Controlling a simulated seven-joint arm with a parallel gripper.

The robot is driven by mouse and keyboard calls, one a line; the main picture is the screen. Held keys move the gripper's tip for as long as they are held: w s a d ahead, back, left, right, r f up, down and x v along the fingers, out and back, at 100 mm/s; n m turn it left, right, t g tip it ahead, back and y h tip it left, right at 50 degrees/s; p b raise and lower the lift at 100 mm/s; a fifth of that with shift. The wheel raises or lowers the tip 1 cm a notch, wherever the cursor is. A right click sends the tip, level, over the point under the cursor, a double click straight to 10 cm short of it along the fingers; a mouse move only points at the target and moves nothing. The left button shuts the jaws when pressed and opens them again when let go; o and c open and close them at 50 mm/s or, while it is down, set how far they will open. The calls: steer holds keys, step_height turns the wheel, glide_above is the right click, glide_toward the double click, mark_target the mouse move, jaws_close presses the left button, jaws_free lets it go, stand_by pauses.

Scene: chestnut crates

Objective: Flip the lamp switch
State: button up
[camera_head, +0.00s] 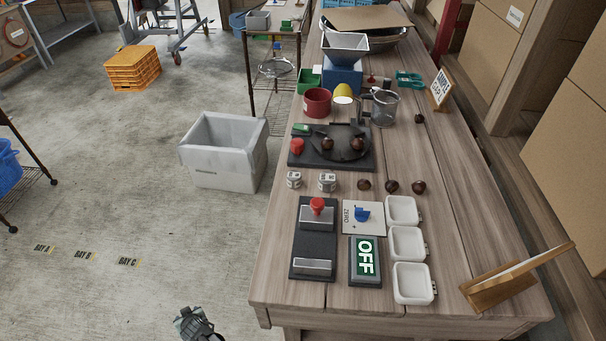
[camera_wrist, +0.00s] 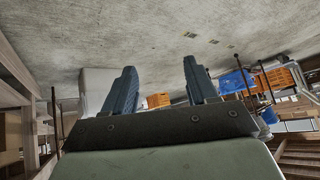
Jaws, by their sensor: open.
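A dark block with a green face reading OFF (camera_head: 365,257) lies near the front of the wooden table. To its left is a long dark base (camera_head: 314,262) with a red knob (camera_head: 317,205) at its far end and metal plates. Behind the OFF block is a white plate marked ZERO (camera_head: 351,228) with a blue knob (camera_head: 362,213). I cannot tell for sure which one is the lamp switch. My gripper (camera_head: 195,322) is low at the bottom edge, left of the table and apart from everything. In the wrist view its two fingers (camera_wrist: 160,70) are spread and empty.
Several white open boxes (camera_head: 407,244) stand right of the OFF block. A wooden stand (camera_head: 500,293) is at the front right corner. A grey bin (camera_head: 205,182) stands on the floor left of the table.

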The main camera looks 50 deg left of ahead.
steer(key=s+a+r+n+g+y, duration=0.1)
steer(key=s+a+r, duration=0.3)
steer(key=s+r, duration=0.15)
steer(key=s+a+r+y, duration=0.1)
steer(key=s+a+r, duration=0.35)
steer(key=s, duration=0.25)
steer(key=w+a+r+t, duration=0.1)
steer(key=w+a+r, duration=0.25)
steer(key=r, duration=0.35)
steer(key=w+a+r+t, duration=0.1)
steer(key=w+a+r, duration=0.2)
steer(key=a+r, duration=0.3)
steer(key=w+a+r+t+h, duration=0.1)
steer(key=w+r, duration=0.2)
steer(key=w, duration=0.3)
steer(key=w+a+r+n+t+h, duration=0.1)
steer(key=w+a+r, duration=0.15)
steer(key=w, duration=0.45)
steer(key=w+a+r+t, duration=0.1)
steer(key=w+r, duration=0.2)
steer(key=w, duration=0.3)
step_height(320, 180, up, 31)
steer(key=n+g+h, duration=0.3)
steer(key=n+h, duration=0.5)
glide_above(305, 128)
step_height(305, 128, down, 14)
steer(key=shift+w+a+r, duration=0.1)
steer(key=shift+r, duration=0.05)
